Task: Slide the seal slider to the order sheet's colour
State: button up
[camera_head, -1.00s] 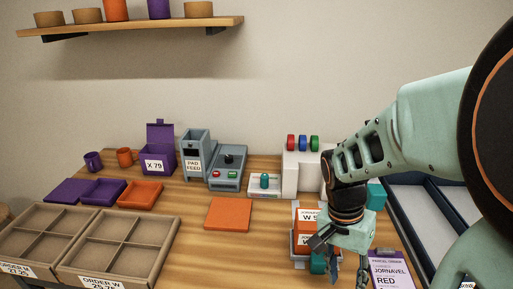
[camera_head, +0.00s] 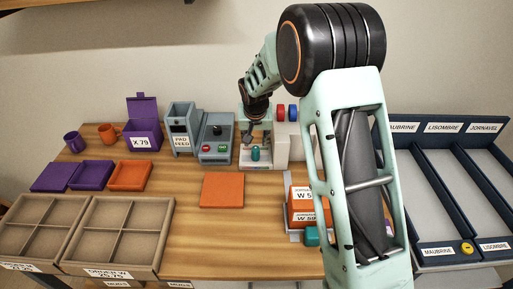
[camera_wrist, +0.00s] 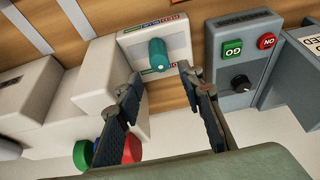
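The seal slider's teal knob (camera_head: 255,153) stands on a small white plate (camera_head: 245,163) at the back of the table. In the wrist view the knob (camera_wrist: 157,54) sits near the middle of the plate (camera_wrist: 127,39), which has small coloured labels along its edges. My gripper (camera_wrist: 160,74) is open and empty, its two fingertips just short of the knob and spread to either side. In the head view my gripper is above the plate, partly hidden by its own wrist. The order sheet is hidden behind my arm now; earlier it read JORNAVEL and RED.
A white machine (camera_wrist: 70,85) with red, blue and green round parts stands beside the slider plate. An orange pad (camera_head: 222,190) lies in front. Orange labelled boxes (camera_head: 303,207) stand near my arm.

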aim_at(256, 149)
jog(key=x, duration=0.8)
jog(key=shift+f+p, duration=0.15)
jog(key=shift+p, duration=0.25)
grip_shut()
